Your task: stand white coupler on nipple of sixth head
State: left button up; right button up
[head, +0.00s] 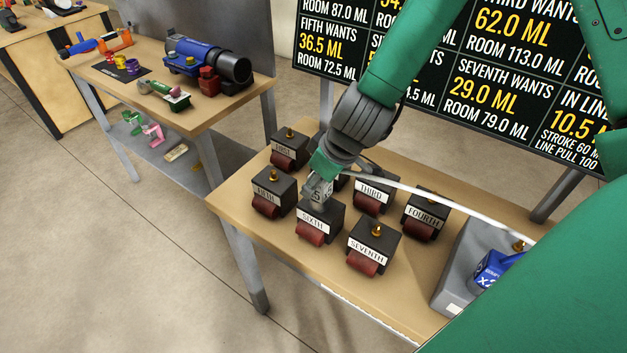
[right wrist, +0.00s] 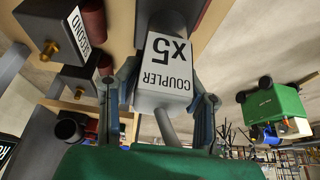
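The white coupler (head: 318,190), a pale grey block marked "COUPLER X5", is at the sixth head (head: 318,221), over its top. It fills the space between my right gripper's fingers in the right wrist view (right wrist: 163,75). My right gripper (head: 322,182) points down over the sixth head and is shut on the coupler from both sides. The nipple of the sixth head is hidden, so I cannot tell whether the coupler is seated on it. A white hose (head: 440,193) runs right from near the gripper. My left gripper is not in view.
The fifth head (head: 274,192), seventh head (head: 373,247), third head (head: 376,192), fourth head (head: 426,215) and first head (head: 289,150) stand close around. The second head (right wrist: 75,40) is beside the gripper. A grey box (head: 458,262) with a blue block (head: 490,270) is at right.

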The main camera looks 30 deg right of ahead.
jog(key=o, duration=0.3)
jog(key=shift+d, duration=0.2)
jog(key=shift+d+f, duration=0.15)
jog(key=shift+d, duration=0.15)
jog(key=shift+s+a+r, duration=0.1)
jog(key=shift+a+r, duration=0.05)
jog(key=shift+r, duration=0.35)
jog(key=v, duration=1.1)
jog(key=shift+s+d+f, duration=0.1)
jog(key=shift+s+d, duration=0.05)
jog(key=shift+d, duration=0.2)
